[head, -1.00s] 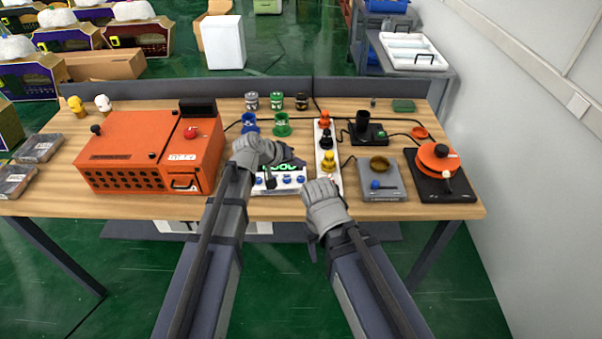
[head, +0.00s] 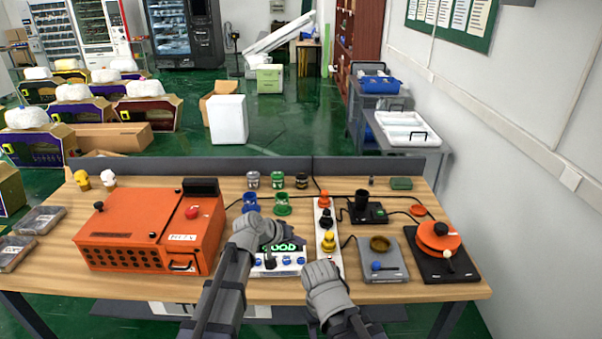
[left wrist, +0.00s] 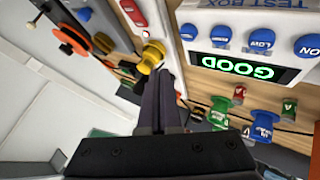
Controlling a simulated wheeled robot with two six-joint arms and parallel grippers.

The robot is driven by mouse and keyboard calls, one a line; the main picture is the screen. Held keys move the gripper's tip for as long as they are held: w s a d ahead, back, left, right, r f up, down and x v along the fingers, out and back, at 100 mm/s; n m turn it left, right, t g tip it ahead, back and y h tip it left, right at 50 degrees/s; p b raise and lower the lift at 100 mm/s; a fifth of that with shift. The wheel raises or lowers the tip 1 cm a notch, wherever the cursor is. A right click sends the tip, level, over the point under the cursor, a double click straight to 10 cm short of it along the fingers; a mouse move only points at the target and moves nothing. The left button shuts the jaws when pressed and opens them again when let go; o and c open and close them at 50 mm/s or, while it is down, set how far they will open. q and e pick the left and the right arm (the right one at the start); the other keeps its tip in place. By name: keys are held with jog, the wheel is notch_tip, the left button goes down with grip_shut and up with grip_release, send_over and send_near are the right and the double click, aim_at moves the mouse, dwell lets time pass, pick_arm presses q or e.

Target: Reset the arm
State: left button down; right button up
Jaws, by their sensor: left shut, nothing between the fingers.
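My left gripper (head: 270,262) hangs in front of the white test box (head: 291,268), with its dark fingers closed and empty. In the left wrist view the fingers (left wrist: 164,80) lie together beside the box, whose green display (left wrist: 244,69) reads GOOD. A row of blue buttons shows on the box. My right gripper (head: 325,287) is just right of the box at the table's front edge. Its fingers are hidden behind the grey hand.
An orange machine (head: 150,231) stands left on the wooden table (head: 345,292). A white strip with orange, black and yellow knobs (head: 329,241) is right of the box. A grey scale-like device (head: 382,267) and an orange round device (head: 438,240) stand farther right.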

pick_arm(q)
jog(key=s+a+f+m+g+y, duration=0.1)
jog(key=s+f+g+y, duration=0.1)
jog(key=s, duration=0.6)
jog(key=s+a+f+m+g+y, duration=0.1)
jog(key=s+a+f+g+y, duration=0.1)
jog(key=s, duration=0.7)
jog(key=s+a+f+m+g+y, duration=0.1)
jog(key=s+y, duration=0.3)
jog(key=s, duration=0.4)
jog(key=shift+s+a+f+g, duration=0.35)
jog(key=shift+a+f+g, duration=0.35)
